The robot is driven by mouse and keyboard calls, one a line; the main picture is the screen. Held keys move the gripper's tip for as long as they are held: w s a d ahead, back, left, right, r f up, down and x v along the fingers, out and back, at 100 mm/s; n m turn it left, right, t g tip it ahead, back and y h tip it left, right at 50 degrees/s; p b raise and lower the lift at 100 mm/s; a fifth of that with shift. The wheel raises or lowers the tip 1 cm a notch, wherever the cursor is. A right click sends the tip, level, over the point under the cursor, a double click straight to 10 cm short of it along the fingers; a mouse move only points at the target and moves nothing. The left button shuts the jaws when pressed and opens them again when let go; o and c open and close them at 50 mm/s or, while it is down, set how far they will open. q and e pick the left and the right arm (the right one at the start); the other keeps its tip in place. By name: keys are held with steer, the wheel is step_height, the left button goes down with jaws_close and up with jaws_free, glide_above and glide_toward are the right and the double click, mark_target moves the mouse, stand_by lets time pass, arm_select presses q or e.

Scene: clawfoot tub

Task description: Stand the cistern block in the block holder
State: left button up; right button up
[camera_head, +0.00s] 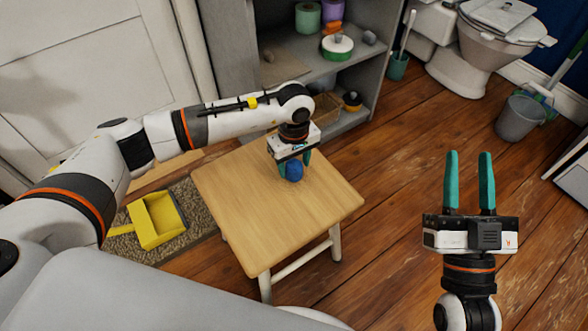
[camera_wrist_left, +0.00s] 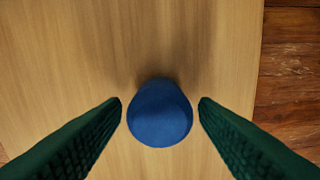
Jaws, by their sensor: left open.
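The cistern block is a rounded blue piece (camera_head: 294,170) on the wooden stool top, near its middle. It also shows in the left wrist view (camera_wrist_left: 160,115), where it looks round. My left gripper (camera_head: 293,162) points down over it and is open. In the left wrist view its two green fingers (camera_wrist_left: 160,103) lie on either side of the block, with a small gap on each side. My right gripper (camera_head: 468,156) is open and empty, over the floor at the right. I cannot make out the block holder in either view.
The wooden stool (camera_head: 235,200) is otherwise bare. A grey shelf (camera_head: 350,75) with rolls and a basket stands behind it. A yellow dustpan (camera_head: 157,220) lies on a mat at the left. A toilet (camera_head: 465,70) and a grey bucket (camera_head: 521,118) are at the back right.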

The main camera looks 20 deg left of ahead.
arm_select(q)
steer(key=shift+c, duration=0.4)
arm_select(e)
steer(key=shift+r, duration=0.1)
arm_select(q)
steer(key=c, duration=0.7)
steer(key=shift+r+p, duration=0.4)
steer(key=shift+r, duration=0.35)
arm_select(e)
steer(key=shift+w+f+g+h, duration=0.2)
steer(key=shift+w+f+g, duration=0.15)
steer(key=shift+f, duration=0.2)
steer(key=shift+w+f+g+h, duration=0.2)
steer(key=shift+f+g, duration=0.25)
steer(key=shift+f, duration=0.1)
